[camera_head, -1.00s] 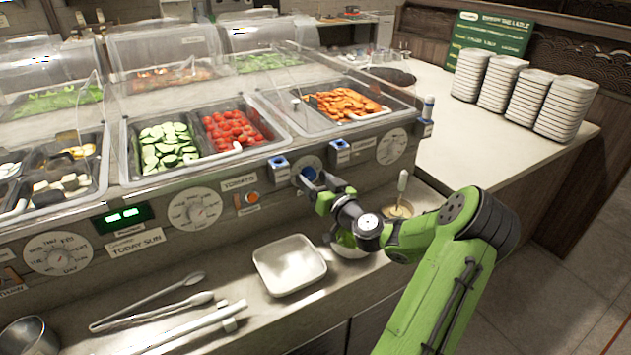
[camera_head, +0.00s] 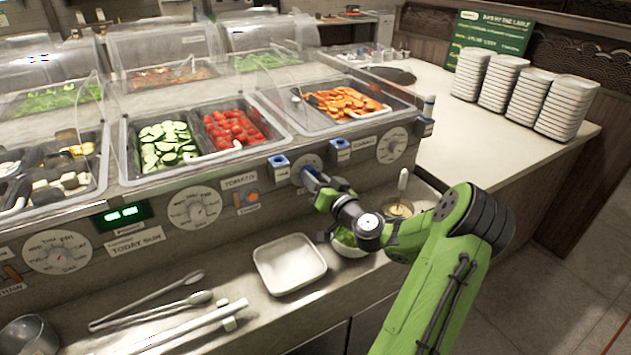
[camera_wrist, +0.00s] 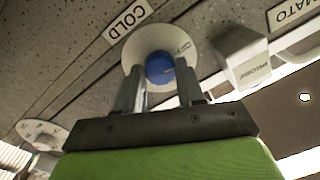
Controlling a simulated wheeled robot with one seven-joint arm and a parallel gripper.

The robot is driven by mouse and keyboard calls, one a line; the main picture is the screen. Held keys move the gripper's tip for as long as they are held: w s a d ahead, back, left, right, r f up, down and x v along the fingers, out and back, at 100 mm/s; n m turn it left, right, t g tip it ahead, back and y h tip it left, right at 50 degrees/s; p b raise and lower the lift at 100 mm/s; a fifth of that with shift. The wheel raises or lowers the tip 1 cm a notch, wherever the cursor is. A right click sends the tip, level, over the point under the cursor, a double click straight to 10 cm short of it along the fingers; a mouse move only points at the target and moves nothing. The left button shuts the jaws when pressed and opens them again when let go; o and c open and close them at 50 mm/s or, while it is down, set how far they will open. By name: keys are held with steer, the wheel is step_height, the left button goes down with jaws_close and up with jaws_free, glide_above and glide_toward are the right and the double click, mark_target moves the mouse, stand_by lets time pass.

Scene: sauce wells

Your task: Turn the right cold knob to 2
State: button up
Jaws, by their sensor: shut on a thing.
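A round blue knob (camera_wrist: 159,68) sits at the middle of a white dial (camera_wrist: 140,50) on the speckled front panel. A label reading COLD (camera_wrist: 127,18) is beside the dial in the wrist view. My gripper (camera_wrist: 160,80) is shut on the blue knob, with one finger on each side. In the head view my gripper (camera_head: 314,180) reaches the counter's front panel and covers most of the knob. The upper rim of the white dial (camera_head: 308,161) shows above it. The dial's small marks and the knob's setting are too small to read.
Blue-and-white holders (camera_head: 279,164) jut out on either side of the dial. Another white dial (camera_head: 392,146) is to the right. A square white dish (camera_head: 289,264) and a bowl (camera_head: 349,243) stand on the ledge below my gripper. Tongs (camera_head: 150,305) lie to the left.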

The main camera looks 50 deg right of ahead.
steer(key=shift+a+m+h+p, duration=0.2)
steer(key=shift+m+p, duration=0.8)
steer(key=shift+m, duration=2.85)
steer(key=shift+d+m+h+p, duration=0.2)
steer(key=shift+m+p, duration=0.75)
steer(key=shift+m, duration=2.9)
steer(key=shift+a, duration=0.1)
steer(key=o, duration=1)
steer(key=shift+o, duration=0.2)
steer(key=p+v, duration=0.7)
steer(key=v, duration=0.8)
steer(key=shift+s, duration=0.35)
